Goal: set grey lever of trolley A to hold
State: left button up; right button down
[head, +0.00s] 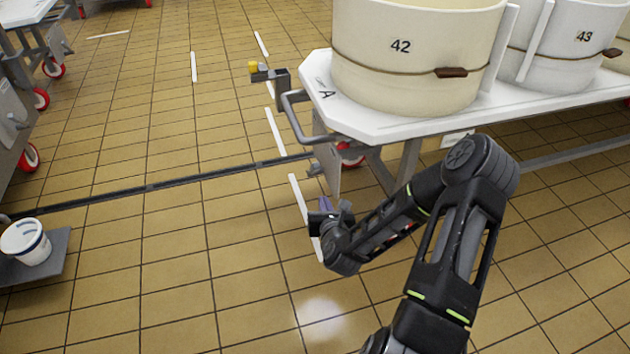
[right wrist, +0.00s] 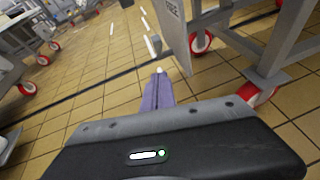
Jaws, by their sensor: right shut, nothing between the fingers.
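Trolley A (head: 318,84) has a white top marked with the letter A and stands at the upper right in the head view. I cannot tell the lever's setting. My right gripper (head: 325,204) is shut and empty, below and in front of the plate, apart from it. Its purple fingers show in the right wrist view (right wrist: 158,90). My left gripper is out of view.
Vats 42 (head: 400,75) and 43 (head: 570,65) stand on the trolley. A grey push handle (head: 292,118) and a yellow knob (head: 253,67) jut out at its left end. A white bucket (head: 25,240) stands at far left. The tiled floor between is clear.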

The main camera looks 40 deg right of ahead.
jog(key=b, duration=0.5)
send_near(315, 170)
notch_tip(315, 170, down, 4)
jog(key=w, duration=0.1)
jog(key=w+d, duration=0.1)
jog(key=w+d+r, duration=0.1)
jog(key=w, duration=0.1)
jog(key=shift+w+d+r+b, duration=0.1)
jog(key=shift+w+d+b, duration=0.2)
jog(key=shift+b, duration=0.1)
jog(key=shift+w+r, duration=0.15)
